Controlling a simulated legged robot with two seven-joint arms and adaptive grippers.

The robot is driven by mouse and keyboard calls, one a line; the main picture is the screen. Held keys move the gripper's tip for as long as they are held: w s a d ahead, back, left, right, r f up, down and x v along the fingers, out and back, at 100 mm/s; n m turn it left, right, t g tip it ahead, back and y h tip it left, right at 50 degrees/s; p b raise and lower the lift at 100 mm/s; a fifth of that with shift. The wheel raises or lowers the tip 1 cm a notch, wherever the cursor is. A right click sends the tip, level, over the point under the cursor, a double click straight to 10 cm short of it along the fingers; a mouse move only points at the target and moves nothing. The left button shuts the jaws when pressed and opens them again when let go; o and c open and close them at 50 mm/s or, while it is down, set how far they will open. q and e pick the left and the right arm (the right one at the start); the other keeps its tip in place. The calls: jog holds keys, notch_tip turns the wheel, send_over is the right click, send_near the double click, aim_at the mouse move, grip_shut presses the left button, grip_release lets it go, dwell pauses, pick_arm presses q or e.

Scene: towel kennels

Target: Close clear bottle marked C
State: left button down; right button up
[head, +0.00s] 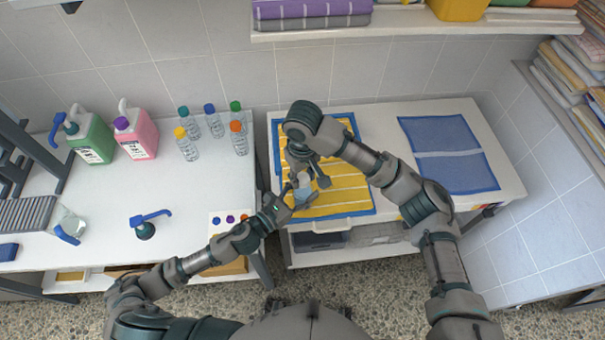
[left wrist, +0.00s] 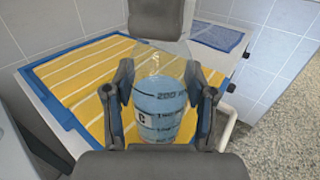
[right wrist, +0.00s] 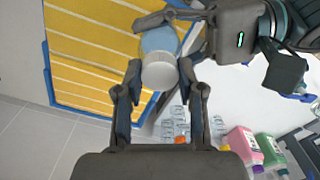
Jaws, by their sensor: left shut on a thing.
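The clear bottle marked C (left wrist: 160,110) has pale blue liquid in its lower part and a black C on a white label. It stands upright near the front of the yellow striped towel (head: 345,188). My left gripper (head: 292,195) is shut around its body, with one finger on each side in the left wrist view. My right gripper (right wrist: 160,72) is above the bottle, pointing down. A whitish round cap-like piece (right wrist: 160,76) lies between its fingertips, over the bottle. I cannot tell whether the fingers press on it or whether it sits on the bottle.
Several capped water bottles (head: 214,121) stand on the left table, with green (head: 92,140) and pink (head: 137,137) jugs. Small loose caps (head: 230,219) lie near its right edge. A blue towel (head: 450,153) lies right of the yellow one. A shelf (head: 410,26) hangs above.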

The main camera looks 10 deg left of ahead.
jog(key=o, duration=0.5)
jog(key=shift+a, duration=0.1)
notch_tip(320, 180, up, 12)
jog(key=shift+f, duration=0.1)
dwell(0.6)
